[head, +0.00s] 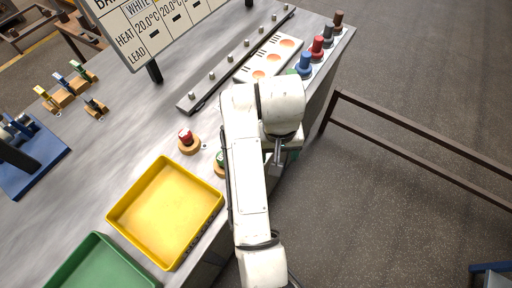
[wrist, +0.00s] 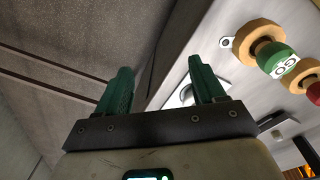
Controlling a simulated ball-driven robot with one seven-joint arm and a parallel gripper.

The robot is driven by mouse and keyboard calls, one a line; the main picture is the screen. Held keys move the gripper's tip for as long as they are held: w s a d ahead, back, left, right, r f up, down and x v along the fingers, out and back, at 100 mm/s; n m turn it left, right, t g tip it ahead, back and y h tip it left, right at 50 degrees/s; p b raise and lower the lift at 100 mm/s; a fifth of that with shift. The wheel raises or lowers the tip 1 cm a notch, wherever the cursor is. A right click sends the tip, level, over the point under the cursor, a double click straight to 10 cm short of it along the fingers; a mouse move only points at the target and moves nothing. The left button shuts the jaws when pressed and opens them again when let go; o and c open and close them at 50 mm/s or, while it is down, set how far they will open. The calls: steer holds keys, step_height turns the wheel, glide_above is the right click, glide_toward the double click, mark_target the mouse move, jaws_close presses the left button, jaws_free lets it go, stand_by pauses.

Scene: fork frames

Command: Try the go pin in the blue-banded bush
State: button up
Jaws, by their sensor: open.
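The green go pin (wrist: 278,60), with a white label reading GO, sits in a round wooden holder (wrist: 258,35) at the upper right of the wrist view. In the head view the green pin (head: 220,157) shows partly behind my arm. My gripper (wrist: 160,88) is open, with nothing between its green fingers, to the left of the pin and apart from it. It also shows in the head view (head: 278,155) beyond the bench's right edge. A blue stepped round piece (head: 305,66) stands at the bench's far right; I cannot tell whether it is the blue-banded bush.
A red pin (head: 186,135) in a wooden holder stands beside the go pin. A yellow tray (head: 116,215) and green tray (head: 95,245) lie nearer. Other coloured round pieces (head: 318,48) line the far right edge, near a studded rail (head: 235,62). A brown railing (head: 420,145) stands right.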

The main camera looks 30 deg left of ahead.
steer(key=shift+n+g, duration=0.4)
steer(key=shift+n, duration=0.5)
steer(key=s+a+r, duration=0.1)
steer(key=a+r, duration=0.1)
steer(key=a, duration=0.2)
steer(key=s+a+r, duration=0.2)
steer(key=a, duration=0.2)
steer(key=s+a+r+p, duration=0.1)
steer(key=s+a+r, duration=0.1)
steer(key=a+r, duration=0.1)
steer(key=shift+s+a, duration=0.2)
steer(key=shift+a, duration=0.65)
glide_above(222, 155)
step_height(222, 155, down, 4)
steer(key=shift+a+f, duration=0.1)
steer(key=shift+a, duration=0.05)
steer(key=shift+d+f+p, duration=0.2)
steer(key=shift+f+p, duration=0.4)
steer(key=shift+f, duration=2.5)
steer(key=c, duration=1.2)
steer(key=shift+r, duration=0.15)
